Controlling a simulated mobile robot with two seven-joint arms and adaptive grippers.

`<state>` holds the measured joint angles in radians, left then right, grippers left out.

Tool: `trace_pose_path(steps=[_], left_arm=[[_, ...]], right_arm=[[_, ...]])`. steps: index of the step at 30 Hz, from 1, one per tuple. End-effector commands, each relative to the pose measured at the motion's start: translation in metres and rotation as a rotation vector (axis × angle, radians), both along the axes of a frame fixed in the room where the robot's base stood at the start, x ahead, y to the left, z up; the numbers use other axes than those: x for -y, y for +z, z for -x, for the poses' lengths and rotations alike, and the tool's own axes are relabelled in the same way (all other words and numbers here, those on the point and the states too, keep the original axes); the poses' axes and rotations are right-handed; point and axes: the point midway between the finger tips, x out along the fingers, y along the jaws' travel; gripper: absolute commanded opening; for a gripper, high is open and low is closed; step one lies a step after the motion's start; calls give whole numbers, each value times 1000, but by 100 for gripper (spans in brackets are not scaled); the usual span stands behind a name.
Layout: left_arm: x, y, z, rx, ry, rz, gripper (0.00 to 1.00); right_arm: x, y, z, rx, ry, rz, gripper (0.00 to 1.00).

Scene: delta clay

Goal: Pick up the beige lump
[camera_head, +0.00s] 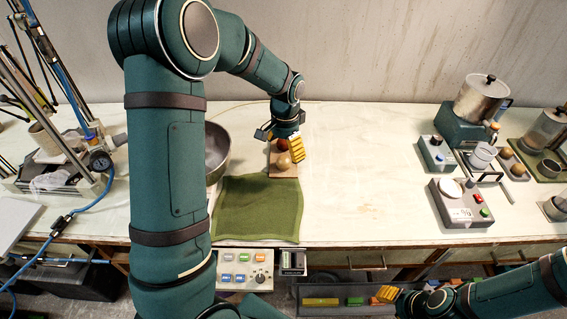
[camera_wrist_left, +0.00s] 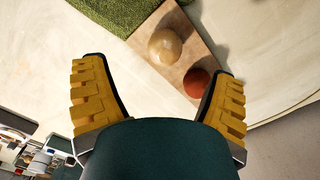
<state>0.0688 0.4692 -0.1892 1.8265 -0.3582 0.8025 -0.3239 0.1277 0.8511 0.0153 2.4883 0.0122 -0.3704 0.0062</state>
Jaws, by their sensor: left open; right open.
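The beige lump (camera_head: 284,162) is a round, pale ball on a small wooden board (camera_head: 278,172) on the white worktop. A reddish-brown lump (camera_head: 282,144) lies behind it on the same board. In the left wrist view the beige lump (camera_wrist_left: 165,46) is ahead of and between the fingers, and the red lump (camera_wrist_left: 197,83) is close beside the right-hand finger. My left gripper (camera_head: 296,151) is open and empty, with its yellow fingers just over the board; it also shows in the left wrist view (camera_wrist_left: 158,100). My right gripper (camera_head: 388,294) is low at the front, below the worktop edge.
A green cloth (camera_head: 257,208) lies in front of the board, with a grey metal bowl (camera_head: 217,152) to the left, partly behind my arm. Button boxes (camera_head: 460,203) and a pot (camera_head: 481,98) stand at the right. The worktop between the board and these is clear.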

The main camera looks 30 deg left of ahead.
Motion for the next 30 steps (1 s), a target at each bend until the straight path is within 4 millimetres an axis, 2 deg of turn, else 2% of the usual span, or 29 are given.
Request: trace_pose_path(steps=[3, 11, 19, 27, 28, 30], left_arm=[[0, -14, 0, -1, 0, 0, 85], [-2, -28, 0, -2, 0, -1, 85], [-6, -65, 0, -3, 0, 0, 85], [-6, -70, -1, 1, 0, -1, 85], [-6, -70, -1, 1, 0, -1, 81], [-6, -70, -1, 0, 0, 0, 56]], right_arm=[[0, -2, 1, -2, 2, 0, 45], [0, -3, 1, -2, 3, -1, 45], [-1, -8, 3, -6, 6, -2, 45], [-1, -8, 3, -6, 6, -2, 45], [-1, -8, 3, -6, 6, -2, 45], [-1, -8, 3, -6, 6, -2, 45]])
